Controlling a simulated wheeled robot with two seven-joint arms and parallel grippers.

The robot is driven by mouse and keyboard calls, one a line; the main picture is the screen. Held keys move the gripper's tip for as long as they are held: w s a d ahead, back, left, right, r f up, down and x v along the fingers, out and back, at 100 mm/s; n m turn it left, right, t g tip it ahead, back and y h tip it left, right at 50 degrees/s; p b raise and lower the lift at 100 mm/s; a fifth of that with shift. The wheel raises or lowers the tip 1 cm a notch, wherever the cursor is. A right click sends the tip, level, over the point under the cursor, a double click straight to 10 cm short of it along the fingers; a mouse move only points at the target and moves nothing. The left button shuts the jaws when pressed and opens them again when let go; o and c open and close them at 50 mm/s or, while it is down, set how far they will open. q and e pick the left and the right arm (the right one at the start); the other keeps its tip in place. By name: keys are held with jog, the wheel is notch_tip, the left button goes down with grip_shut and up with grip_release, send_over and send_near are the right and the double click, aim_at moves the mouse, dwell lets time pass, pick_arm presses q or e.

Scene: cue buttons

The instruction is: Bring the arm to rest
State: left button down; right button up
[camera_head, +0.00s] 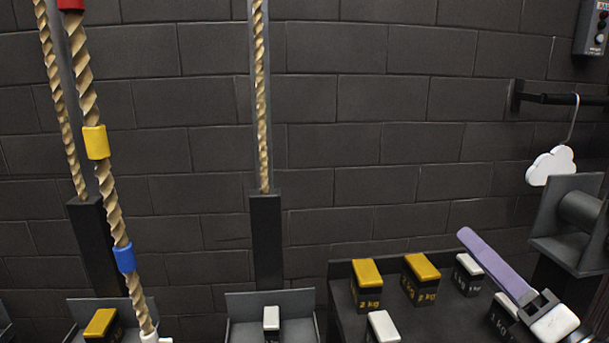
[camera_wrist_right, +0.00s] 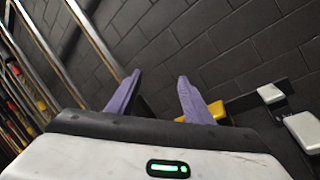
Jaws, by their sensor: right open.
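My right gripper (camera_head: 478,247) reaches in from the lower right in the head view, with its purple fingers pointing up and left above the dark weight tray. From this side the fingers overlap into one shape. In the right wrist view the two purple fingers of the gripper (camera_wrist_right: 160,92) stand apart with nothing between them. The gripper is open and empty. My left gripper is in neither view.
The dark tray (camera_head: 340,272) holds yellow-topped weights (camera_head: 367,285) and white-topped weights (camera_head: 467,275) below my right gripper. A white cloud (camera_head: 551,166) hangs from a hook at right. Ropes (camera_head: 262,100) hang at left and centre before a brick wall.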

jog(key=s+d+f+m+h, duration=0.35)
jog(key=d+m+h, duration=0.35)
jog(key=m+h, duration=0.9)
jog(key=s+f+m+g+y, duration=0.1)
jog(key=s+f+m+g, duration=0.25)
jog(key=f+m, duration=0.35)
jog(key=s+f+m+g+y, duration=0.1)
jog(key=s+f+m+g, duration=0.3)
jog(key=f, duration=0.6)
jog(key=s+a+f+m+g+y, duration=0.2)
jog(key=s+a+f+g+y, duration=0.6)
jog(key=s+a+f, duration=0.65)
jog(key=w+a+f+t+y+p, duration=0.1)
jog(key=w+a+f+t+p, duration=0.1)
jog(key=w+a+f+t, duration=0.2)
notch_tip(320, 180, down, 3)
jog(key=shift+a+f, duration=0.1)
jog(key=shift+a, duration=0.6)
